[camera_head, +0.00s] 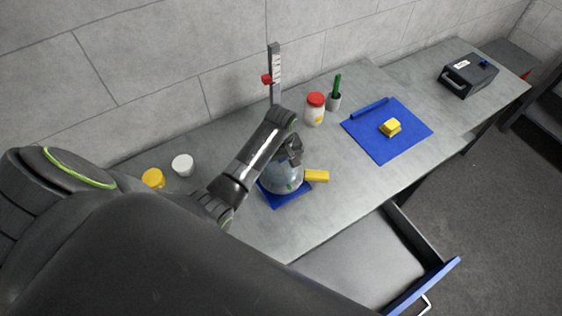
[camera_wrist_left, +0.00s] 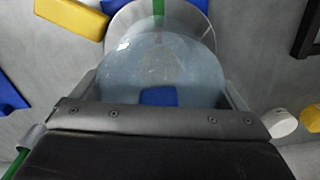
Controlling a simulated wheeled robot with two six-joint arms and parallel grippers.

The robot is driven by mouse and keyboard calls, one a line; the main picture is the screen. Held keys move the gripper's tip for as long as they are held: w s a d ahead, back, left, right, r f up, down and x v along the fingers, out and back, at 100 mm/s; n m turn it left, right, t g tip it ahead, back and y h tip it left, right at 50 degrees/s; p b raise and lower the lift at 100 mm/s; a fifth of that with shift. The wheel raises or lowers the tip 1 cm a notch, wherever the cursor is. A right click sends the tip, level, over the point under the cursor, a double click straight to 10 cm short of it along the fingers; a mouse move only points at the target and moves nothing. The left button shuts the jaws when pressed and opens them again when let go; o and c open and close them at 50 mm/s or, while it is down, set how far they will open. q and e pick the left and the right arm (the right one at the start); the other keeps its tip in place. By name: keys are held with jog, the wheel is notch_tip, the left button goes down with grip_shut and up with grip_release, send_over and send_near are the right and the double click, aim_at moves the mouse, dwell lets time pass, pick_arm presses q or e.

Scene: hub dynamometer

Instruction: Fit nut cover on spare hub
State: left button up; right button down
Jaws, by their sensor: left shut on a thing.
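A clear, bluish dome-shaped piece (camera_head: 282,180), perhaps the nut cover, is at the end of my left arm, over a small blue mat (camera_head: 275,200). My left gripper (camera_head: 290,155) is shut on it from above. In the left wrist view the dome (camera_wrist_left: 165,65) fills the space between the two fingers. A pale round part with a green stripe (camera_wrist_left: 158,10) shows beyond it. I cannot tell whether this is the spare hub, or whether the dome touches anything below. My right gripper is not in view.
A yellow block (camera_head: 316,176) lies close right of the dome. A scale post (camera_head: 275,75), red-lidded jar (camera_head: 315,109) and green-handled tool in a cup (camera_head: 335,95) stand behind. A blue mat (camera_head: 405,145) holds another yellow block (camera_head: 390,127). An open drawer (camera_head: 365,262) juts out in front.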

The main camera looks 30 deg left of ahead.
pick_arm(q)
jog(key=shift+f+b, duration=0.3)
jog(key=shift+f, duration=0.25)
dwell(0.7)
jog(key=o, duration=0.7)
jog(key=shift+c, duration=0.2)
jog(key=shift+r+p, duration=0.3)
jog(key=shift+r, duration=5.2)
